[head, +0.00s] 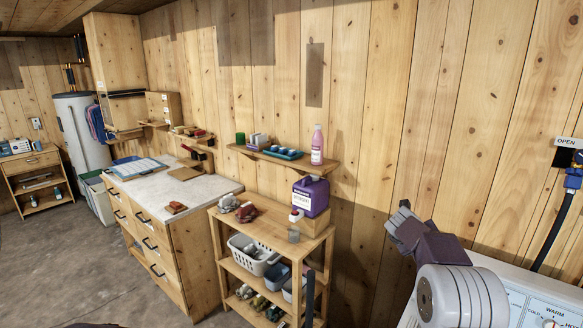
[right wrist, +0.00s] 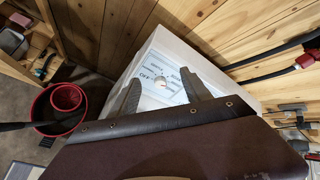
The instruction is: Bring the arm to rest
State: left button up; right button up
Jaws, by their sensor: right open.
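My right arm rises from the lower right in the head view, in front of the wooden wall. Its gripper (head: 398,217) is raised above and left of the white machine's control panel (head: 540,308). In the right wrist view the two dark fingers of the right gripper (right wrist: 162,76) stand apart with nothing between them. Beyond them is the top of the white machine with its dial. My left gripper is not seen in the head view.
A wooden shelf unit (head: 262,222) carries a purple detergent jug (head: 311,196) and a white basket (head: 252,256). A wall shelf (head: 284,158) holds a pink bottle (head: 317,146). A red-rimmed dark bucket (right wrist: 58,108) stands on the floor beside the machine. A dark hose (head: 556,232) hangs at right.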

jog(key=a+r+n+t, duration=0.3)
jog(key=a+r+n, duration=0.2)
jog(key=a+n, duration=0.15)
jog(key=s+a+f+n+t+y, duration=0.1)
jog(key=s+a+f+n+y, duration=0.25)
jog(key=a+n, duration=0.4)
jog(key=s+a+f+n+t+y, duration=0.1)
jog(key=s+a+f+n+y, duration=0.2)
jog(key=s+a+n, duration=0.35)
jog(key=s+a+f+n+g, duration=0.1)
jog(key=s+f+n+g, duration=0.4)
jog(key=s, duration=0.6)
jog(key=s+a+f+n+g+y, duration=0.1)
jog(key=s+f+n+g, duration=0.4)
jog(key=s+f+n, duration=0.4)
jog(key=s+f, duration=0.1)
jog(key=s, duration=0.2)
jog(key=shift+a+n+b, duration=0.3)
jog(key=shift+n, duration=0.05)
jog(key=shift+s+y, duration=0.1)
jog(key=shift+y, duration=0.15)
